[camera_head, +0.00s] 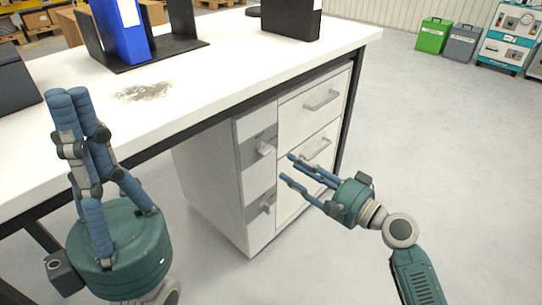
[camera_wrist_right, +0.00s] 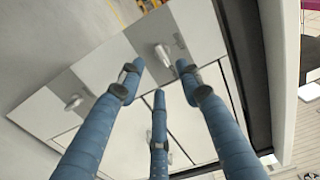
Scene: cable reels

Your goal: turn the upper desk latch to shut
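The upper desk latch (camera_head: 265,149) is a small grey handle on the upper grey-and-white panel of the drawer cabinet (camera_head: 215,185) under the desk. It also shows in the right wrist view (camera_wrist_right: 163,55), just beyond the fingertips. Whether it is turned open or shut I cannot tell. A similar lower latch (camera_head: 267,204) sits below it and shows in the wrist view (camera_wrist_right: 74,102). My right gripper (camera_head: 288,167) is open and empty, its spread fingers pointing at the cabinet, apart from the latch. My left gripper (camera_head: 71,96) points up, empty, in front of the desk; its finger opening is unclear.
The white desktop (camera_head: 215,75) overhangs the cabinet. Bar handles (camera_head: 322,100) are on the adjacent drawer fronts. A blue binder (camera_head: 122,30) stands in a black holder on the desk. Open floor (camera_head: 440,150) lies to the right; green (camera_head: 433,36) and grey bins (camera_head: 462,43) are far off.

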